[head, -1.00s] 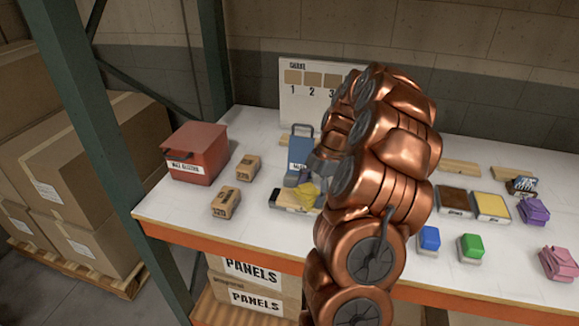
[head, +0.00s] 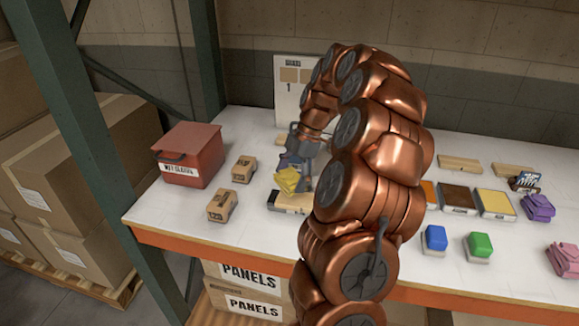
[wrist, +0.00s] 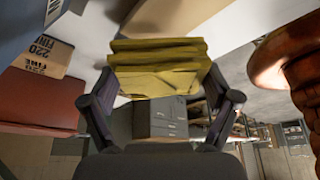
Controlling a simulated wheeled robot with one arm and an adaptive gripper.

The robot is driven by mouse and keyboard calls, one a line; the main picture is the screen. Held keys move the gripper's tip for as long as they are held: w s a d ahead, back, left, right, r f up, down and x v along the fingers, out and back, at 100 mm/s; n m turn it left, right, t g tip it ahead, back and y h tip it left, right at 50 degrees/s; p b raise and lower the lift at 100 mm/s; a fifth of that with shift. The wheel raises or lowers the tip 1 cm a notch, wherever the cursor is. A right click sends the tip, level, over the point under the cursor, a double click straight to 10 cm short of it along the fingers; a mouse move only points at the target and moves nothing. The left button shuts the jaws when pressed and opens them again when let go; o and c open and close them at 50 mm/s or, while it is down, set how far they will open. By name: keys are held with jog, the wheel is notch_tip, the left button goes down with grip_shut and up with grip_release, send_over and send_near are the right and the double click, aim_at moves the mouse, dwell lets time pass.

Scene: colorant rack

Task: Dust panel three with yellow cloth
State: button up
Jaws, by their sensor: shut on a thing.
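The folded yellow cloth (head: 287,180) is held in my gripper (head: 297,160), above the left part of the table. In the wrist view the yellow cloth (wrist: 158,52) is pinched between the two fingers of my gripper (wrist: 160,76). A tan panel (head: 296,202) lies just below the cloth in the head view, partly hidden by my arm. The cloth looks apart from it. Orange (head: 428,194), brown (head: 458,199) and yellow (head: 495,204) panels lie in a row to the right. I cannot read which one is three; the numbered board (head: 287,92) is mostly covered.
Blue (head: 435,236) and green (head: 480,243) blocks sit at the front. Purple (head: 537,207) and pink (head: 563,258) cloths lie at the right. A green rack post (head: 100,150) bounds the left.

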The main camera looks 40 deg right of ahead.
jog(key=shift+r, duration=1.95)
